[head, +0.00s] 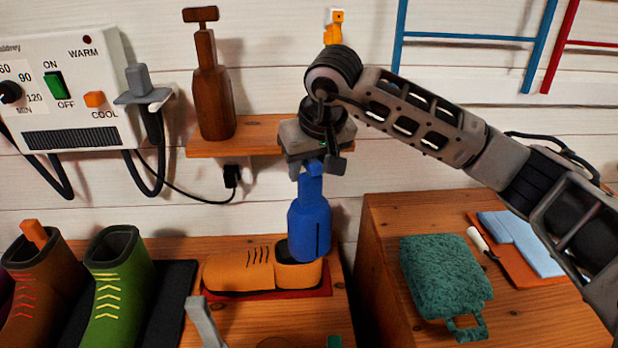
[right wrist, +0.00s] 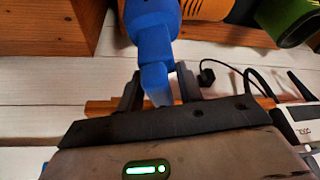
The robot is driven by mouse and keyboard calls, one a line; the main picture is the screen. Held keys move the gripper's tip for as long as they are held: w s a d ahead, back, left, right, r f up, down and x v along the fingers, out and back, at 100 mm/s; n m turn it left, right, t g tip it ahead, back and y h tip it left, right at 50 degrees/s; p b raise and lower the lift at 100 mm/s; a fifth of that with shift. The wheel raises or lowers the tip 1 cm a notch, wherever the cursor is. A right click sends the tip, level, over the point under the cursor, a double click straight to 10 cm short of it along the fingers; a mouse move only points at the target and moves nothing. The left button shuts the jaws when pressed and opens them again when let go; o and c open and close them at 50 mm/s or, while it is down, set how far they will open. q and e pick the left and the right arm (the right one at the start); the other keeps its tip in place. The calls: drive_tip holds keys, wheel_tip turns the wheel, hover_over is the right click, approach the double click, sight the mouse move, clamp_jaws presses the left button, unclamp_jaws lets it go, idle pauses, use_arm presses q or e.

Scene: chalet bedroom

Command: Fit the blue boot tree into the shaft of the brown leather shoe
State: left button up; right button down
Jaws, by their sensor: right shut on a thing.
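The blue boot tree (head: 309,225) is upright in the head view, its narrow top held by my right gripper (head: 311,168). The tan-brown leather shoe (head: 238,270) lies on a red mat, toe to the left. The tree's lower end overlaps the shoe's dark shaft opening at the right; how deep it sits I cannot tell. In the right wrist view, the right gripper's fingers (right wrist: 158,90) are shut on the neck of the blue boot tree (right wrist: 152,28). Part of the shoe (right wrist: 206,8) shows behind it. I cannot make out my left gripper.
A brown boot (head: 38,290) and a green boot (head: 120,290) stand at left. A brown wooden tree (head: 212,95) stands on the wall shelf (head: 255,135). A control box (head: 65,90) hangs at left. A teal bag (head: 445,275) lies on the right-hand cabinet (head: 390,215).

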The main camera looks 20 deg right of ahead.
sight(309, 182)
drive_tip(key=shift+w+d+f+p, duration=0.1)
drive_tip(key=shift+f+p, duration=0.3)
drive_tip(key=shift+f, duration=1.2)
drive_tip(key=shift+f, duration=0.25)
drive_tip(key=c, duration=0.9)
unclamp_jaws()
drive_tip(key=shift+r, duration=0.65)
drive_tip(key=b+v, duration=0.1)
drive_tip(key=v, duration=1)
drive_tip(key=shift+s, duration=0.2)
